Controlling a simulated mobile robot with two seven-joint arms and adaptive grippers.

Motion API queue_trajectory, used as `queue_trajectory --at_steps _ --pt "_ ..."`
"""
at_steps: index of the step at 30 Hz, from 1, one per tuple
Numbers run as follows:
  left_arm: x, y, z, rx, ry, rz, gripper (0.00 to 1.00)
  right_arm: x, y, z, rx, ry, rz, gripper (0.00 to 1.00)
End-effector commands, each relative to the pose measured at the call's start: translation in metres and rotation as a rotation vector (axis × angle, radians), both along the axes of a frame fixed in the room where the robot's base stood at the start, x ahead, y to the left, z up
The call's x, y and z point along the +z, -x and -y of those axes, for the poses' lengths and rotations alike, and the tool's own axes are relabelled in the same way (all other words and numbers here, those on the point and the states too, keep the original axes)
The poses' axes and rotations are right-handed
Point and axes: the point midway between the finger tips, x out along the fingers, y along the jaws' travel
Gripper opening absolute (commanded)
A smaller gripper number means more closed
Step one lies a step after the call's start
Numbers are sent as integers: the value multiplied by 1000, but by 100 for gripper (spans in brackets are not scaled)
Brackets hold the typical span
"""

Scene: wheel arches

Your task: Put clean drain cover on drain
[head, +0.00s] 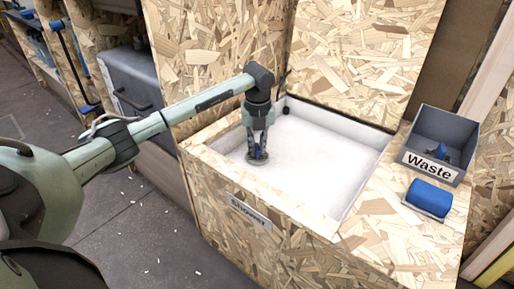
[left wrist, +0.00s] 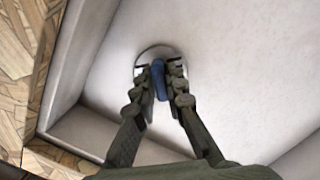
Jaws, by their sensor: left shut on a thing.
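My left gripper (head: 257,148) points down inside the white shower basin (head: 325,160), close to its near left wall. It is shut on the blue handle (left wrist: 159,80) of a round drain cover (left wrist: 147,56). The cover's pale disc shows around and beyond the fingertips in the left wrist view. The drain itself cannot be told apart under the cover. I cannot tell whether the cover touches the basin floor or hangs just above it. My right gripper is not in view.
A grey waste bin (head: 469,133) with a blue-and-dark item (head: 440,152) inside stands on the right wooden ledge. A blue roll-shaped object (head: 430,197) lies before it. A small dark thing (head: 286,110) sits at the basin's back corner. The basin's right side is clear.

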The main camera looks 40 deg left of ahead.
Motion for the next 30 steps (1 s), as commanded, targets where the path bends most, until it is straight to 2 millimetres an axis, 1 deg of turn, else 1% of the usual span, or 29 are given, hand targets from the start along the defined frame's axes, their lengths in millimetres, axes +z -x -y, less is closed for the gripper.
queue_trajectory --at_steps 3,4,8,17,20,23,30 --pt "-4 0 0 0 -1 -1 0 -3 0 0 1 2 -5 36" --pt "-3 0 0 0 -1 -1 15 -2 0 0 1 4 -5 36" --pt "-3 0 0 0 0 -1 31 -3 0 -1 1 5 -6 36" --pt "-2 0 0 0 -1 -1 32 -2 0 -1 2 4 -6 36" --pt "6 0 0 0 -1 1 32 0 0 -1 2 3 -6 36" --pt "21 1 1 0 -1 2 32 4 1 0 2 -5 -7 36" --pt "74 6 5 0 -1 3 32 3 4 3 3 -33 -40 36"
